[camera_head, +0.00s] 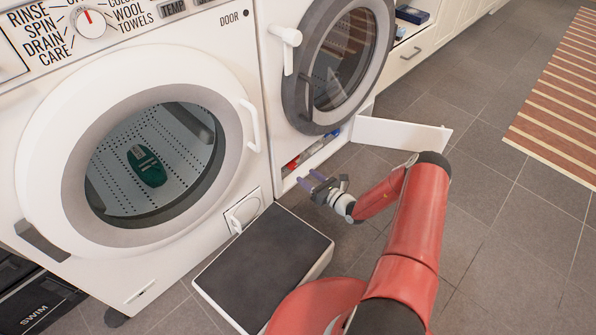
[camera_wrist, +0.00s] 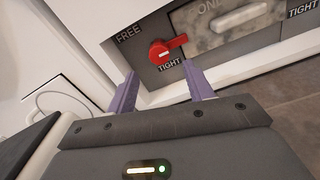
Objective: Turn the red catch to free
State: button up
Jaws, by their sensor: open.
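The red catch (camera_wrist: 163,52) is a round red knob with a lever, in the wrist view near the top middle. In the head view a small red part shows in the low opening (camera_head: 293,164) of the right machine. My gripper (camera_wrist: 160,85) is open and empty, its two purple fingers pointing at the panel just below the catch. In the head view my gripper (camera_head: 308,182) is in front of that opening, near the floor.
A white flap (camera_head: 402,134) stands open to the right of the low opening. A dark-topped step (camera_head: 262,262) lies on the floor left of my arm. The left washer (camera_head: 40,150) has a closed round door with a green shoe (camera_head: 147,166) behind it.

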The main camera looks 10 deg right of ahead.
aim_at(295, 167)
jog(key=x, duration=0.5)
jog(key=shift+w+a+b, duration=0.2)
jog(key=shift+w+b, duration=0.05)
jog(key=shift+b, duration=0.15)
jog(key=c, duration=1)
